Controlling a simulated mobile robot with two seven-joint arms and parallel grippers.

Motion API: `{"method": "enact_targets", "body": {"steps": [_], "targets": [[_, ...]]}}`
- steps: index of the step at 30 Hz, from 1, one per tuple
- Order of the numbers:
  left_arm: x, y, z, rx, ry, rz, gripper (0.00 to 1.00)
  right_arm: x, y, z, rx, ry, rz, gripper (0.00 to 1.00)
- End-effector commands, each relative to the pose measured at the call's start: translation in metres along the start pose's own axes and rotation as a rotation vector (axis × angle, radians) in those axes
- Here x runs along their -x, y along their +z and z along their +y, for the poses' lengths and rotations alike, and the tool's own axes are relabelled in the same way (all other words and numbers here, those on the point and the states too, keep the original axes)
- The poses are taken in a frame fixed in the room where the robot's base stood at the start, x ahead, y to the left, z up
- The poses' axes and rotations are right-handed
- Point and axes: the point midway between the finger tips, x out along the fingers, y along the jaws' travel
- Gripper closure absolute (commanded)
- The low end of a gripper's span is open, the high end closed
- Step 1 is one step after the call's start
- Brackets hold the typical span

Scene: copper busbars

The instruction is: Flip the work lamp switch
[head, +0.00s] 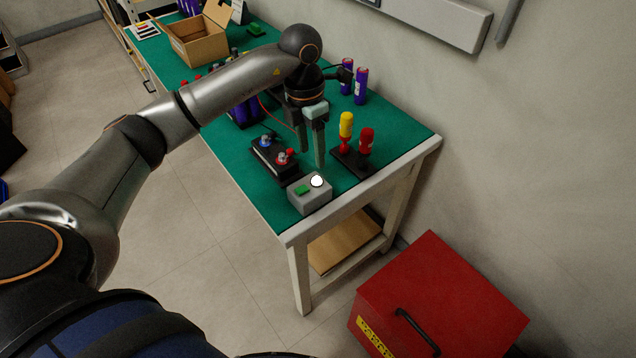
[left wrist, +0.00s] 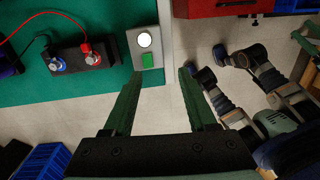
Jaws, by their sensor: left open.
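The work lamp switch is a small grey box (head: 309,201) with a green rocker (head: 302,190) and a round white lamp (head: 316,181) that looks bright. It sits at the near corner of the green-topped table (head: 265,205). In the left wrist view the box (left wrist: 134,46) lies ahead of the fingers, with its green rocker (left wrist: 148,61) on the side nearer to them. My left gripper (head: 312,159) is open and empty, fingers pointing down near the box; it also shows in the left wrist view (left wrist: 158,76). No contact with the rocker is visible. My right gripper cannot be made out.
A black block with red and blue terminals (head: 275,157) stands beside the box. A black stand holds yellow and red-handled tools (head: 355,150) behind it. A red chest (head: 440,295) stands on the floor right of the table. An open cardboard box (head: 197,45) is at the far end.

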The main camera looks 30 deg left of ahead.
Motion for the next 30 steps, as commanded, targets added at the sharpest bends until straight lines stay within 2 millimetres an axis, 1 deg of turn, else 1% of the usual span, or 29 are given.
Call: {"method": "enact_targets", "body": {"steps": [1,2,4,6,8,11,15,21,25,30], "targets": [[0.006,-0.003,0.011,0.014,0.040,0.013,0.43,-0.001,0.001,0.000,0.000,0.000,0.000,0.50],[0.008,-0.004,0.015,0.020,0.056,0.019,0.43,-0.001,0.001,0.000,0.000,0.000,0.000,0.50],[0.008,-0.006,0.020,0.026,0.073,0.027,0.43,-0.001,0.001,0.000,0.000,0.000,0.000,0.50],[0.003,-0.007,0.021,0.028,0.075,0.031,0.43,-0.001,0.001,0.000,0.000,0.000,0.000,0.50],[-0.006,-0.007,0.021,0.027,0.074,0.032,0.43,0.000,0.000,0.000,0.000,-0.001,0.000,0.50],[-0.024,-0.008,0.021,0.026,0.071,0.033,0.43,0.001,0.000,-0.001,0.000,-0.001,0.000,0.50],[-0.054,-0.008,0.023,0.026,0.070,0.032,0.43,0.001,-0.001,-0.001,0.000,-0.001,0.000,0.50],[-0.091,-0.009,0.025,0.025,0.069,0.030,0.43,0.002,-0.002,-0.001,0.000,-0.002,-0.001,0.50],[-0.106,-0.009,0.026,0.024,0.069,0.029,0.43,0.002,-0.002,-0.001,0.000,-0.002,-0.001,0.50],[-0.114,-0.009,0.027,0.024,0.071,0.026,0.43,0.002,-0.002,-0.001,-0.001,-0.002,-0.001,0.50]]}}
